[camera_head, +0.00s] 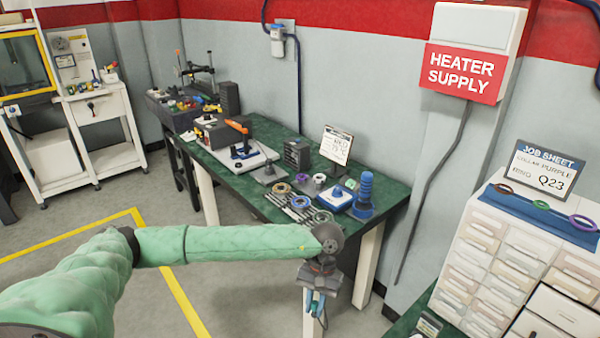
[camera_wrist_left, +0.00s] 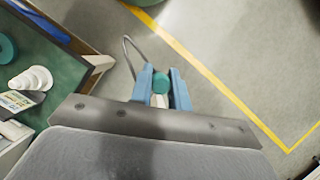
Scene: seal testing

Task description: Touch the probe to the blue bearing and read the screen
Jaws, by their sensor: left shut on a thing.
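My left gripper (camera_head: 318,298) hangs in front of the green bench, below its top and over the floor. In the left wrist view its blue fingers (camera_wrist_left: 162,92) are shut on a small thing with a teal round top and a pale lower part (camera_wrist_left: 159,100). A thin bent wire (camera_wrist_left: 128,55) shows beside the fingers; I cannot tell whether this is the probe. Several rings lie on the bench, among them a bluish one (camera_head: 302,178), but I cannot tell which is the blue bearing. No readable screen shows. My right gripper is not in view.
The green bench (camera_head: 258,205) carries an orange-handled press (camera_head: 240,140), a blue ribbed column (camera_head: 365,190), a blue-topped device (camera_head: 337,197) and a card (camera_head: 337,146). A drawer cabinet (camera_head: 520,262) with rings on top stands at right. Open floor lies at left.

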